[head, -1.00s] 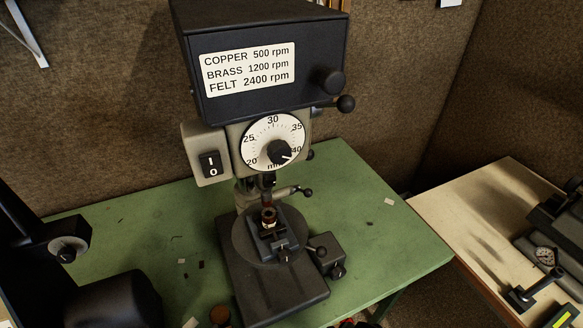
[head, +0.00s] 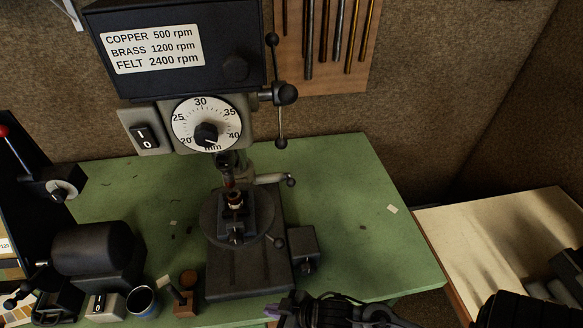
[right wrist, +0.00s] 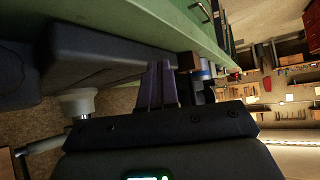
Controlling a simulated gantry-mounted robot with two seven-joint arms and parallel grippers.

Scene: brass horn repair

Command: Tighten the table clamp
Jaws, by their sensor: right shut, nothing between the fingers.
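The drill press stands on the green bench, with its round work table (head: 209,222) holding a small vise (head: 236,222). A pale lever with a dark ball end (head: 270,179) sticks out to the right of the column behind the table. It looks like the table clamp, but its clamped state cannot be told. My right gripper (head: 281,310) is at the bottom of the head view, in front of the press base and apart from the lever. Its purple fingers, also in the right wrist view (right wrist: 161,85), are shut and empty. My left gripper is not in view.
The dark base (head: 245,277) and a side box with a small lever (head: 303,247) stand between my right gripper and the column. A feed handle (head: 286,94) hangs at the upper right. A motor-like machine (head: 92,250) and a cup (head: 142,301) are left.

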